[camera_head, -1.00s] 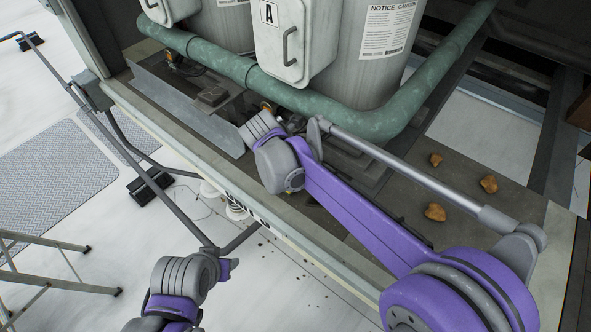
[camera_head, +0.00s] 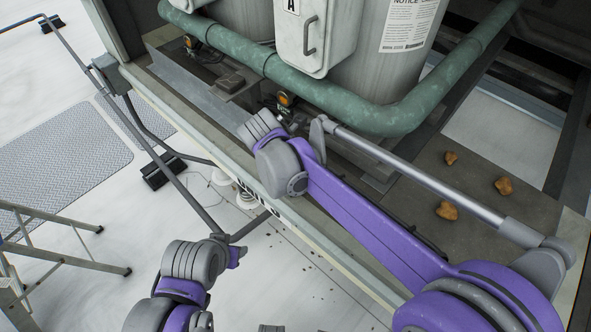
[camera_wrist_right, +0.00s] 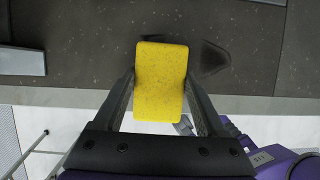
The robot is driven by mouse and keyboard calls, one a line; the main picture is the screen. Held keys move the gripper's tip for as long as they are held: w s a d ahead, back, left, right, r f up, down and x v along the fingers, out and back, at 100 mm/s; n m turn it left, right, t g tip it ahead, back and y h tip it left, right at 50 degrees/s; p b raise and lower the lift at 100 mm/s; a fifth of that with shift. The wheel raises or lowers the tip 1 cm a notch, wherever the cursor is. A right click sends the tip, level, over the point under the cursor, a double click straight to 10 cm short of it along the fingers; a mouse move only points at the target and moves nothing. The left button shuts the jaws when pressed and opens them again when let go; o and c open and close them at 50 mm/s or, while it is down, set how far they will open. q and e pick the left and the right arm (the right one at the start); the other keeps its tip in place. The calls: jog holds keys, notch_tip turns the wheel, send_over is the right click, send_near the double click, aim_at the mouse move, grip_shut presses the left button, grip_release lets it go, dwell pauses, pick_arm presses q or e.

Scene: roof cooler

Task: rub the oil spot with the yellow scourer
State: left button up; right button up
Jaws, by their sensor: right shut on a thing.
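The yellow scourer (camera_wrist_right: 160,80) is held between the two fingers of my right gripper (camera_wrist_right: 160,98) in the right wrist view. Its broad face is toward the camera. It is over a dark grey speckled surface (camera_wrist_right: 90,72). A dark patch (camera_wrist_right: 214,58), perhaps the oil spot or a shadow, shows just right of the scourer. I cannot tell whether the scourer touches the surface. In the head view my right arm hides the scourer and the right gripper. My left arm comes in at the lower left, and its gripper jaws are not visible.
A green pipe (camera_head: 395,118) runs around grey tanks (camera_head: 355,75) behind my right arm. Several brown lumps, one here (camera_head: 447,210), lie on the ledge at right. A stepladder (camera_head: 60,255) stands at left.

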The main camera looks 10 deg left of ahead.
pick_arm(q)
jog(key=shift+w+r+p, duration=0.3)
jog(key=shift+r+p, duration=0.4)
jog(key=shift+r, duration=0.25)
jog(key=shift+w+r+p, duration=0.25)
jog(key=shift+r+p, duration=0.4)
jog(key=shift+r, duration=0.25)
pick_arm(e)
jog(key=shift+w+r, duration=0.1)
jog(key=shift+r, duration=2.55)
jog(key=shift+r, duration=0.55)
jog(key=shift+r+p, duration=0.75)
jog(key=shift+r, duration=0.25)
pick_arm(q)
jog(key=shift+w+r, duration=0.2)
jog(key=shift+r, duration=0.35)
jog(key=shift+w+r, duration=0.2)
jog(key=shift+r, duration=0.3)
jog(key=shift+s, duration=0.1)
pick_arm(e)
jog(key=shift+f, duration=0.1)
